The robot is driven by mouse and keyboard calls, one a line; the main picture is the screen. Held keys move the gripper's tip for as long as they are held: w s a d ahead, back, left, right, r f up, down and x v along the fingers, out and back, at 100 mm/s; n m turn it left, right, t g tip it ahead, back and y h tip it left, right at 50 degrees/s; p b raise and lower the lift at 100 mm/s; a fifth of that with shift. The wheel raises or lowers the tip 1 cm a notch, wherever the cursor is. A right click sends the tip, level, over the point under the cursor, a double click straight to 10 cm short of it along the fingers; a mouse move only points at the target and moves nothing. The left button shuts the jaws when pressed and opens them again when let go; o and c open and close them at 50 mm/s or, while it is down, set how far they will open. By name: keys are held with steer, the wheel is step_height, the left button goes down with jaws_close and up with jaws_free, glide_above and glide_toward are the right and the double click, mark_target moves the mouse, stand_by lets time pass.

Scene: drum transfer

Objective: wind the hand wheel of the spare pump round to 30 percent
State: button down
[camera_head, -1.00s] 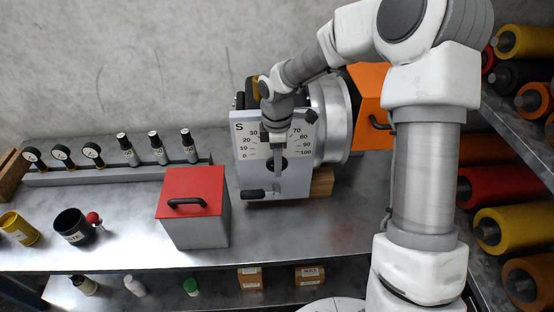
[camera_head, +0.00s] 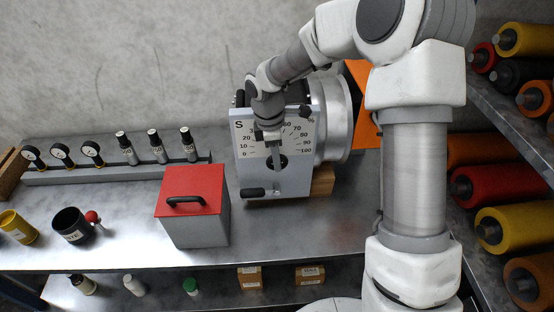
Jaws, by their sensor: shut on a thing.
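The spare pump stands on the bench as a pale plate (camera_head: 301,183) marked S, with a scale from 0 to 100 percent. A silvery drum (camera_head: 334,120) sits behind it. My gripper (camera_head: 272,143) points down in front of the upper middle of the scale. It is shut on what seems to be part of the hand wheel, whose shape is mostly hidden by the gripper. A dark round hub (camera_head: 284,163) shows below it. The 30 mark is partly covered by my gripper; 60 and 70 show to its right. I cannot read the pointer.
A grey box with a red lid (camera_head: 190,190) stands left of the pump. A black handle (camera_head: 253,192) sticks out at the plate's lower left. Gauges and bottles line a rail (camera_head: 100,173) at the back. Coloured rollers (camera_head: 490,190) fill the right-hand rack.

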steer(key=h, duration=0.1)
steer(key=h+b, duration=0.1)
steer(key=h, duration=0.1)
steer(key=shift+a+f, duration=0.1)
steer(key=shift+a, duration=0.25)
steer(key=shift+a+h+b, duration=0.1)
steer(key=shift+h+b, duration=0.35)
steer(key=shift+h, duration=1.35)
steer(key=c, duration=0.7)
jaws_free()
steer(key=v, duration=1.7)
steer(key=shift+a, duration=0.25)
steer(key=shift+d, duration=0.1)
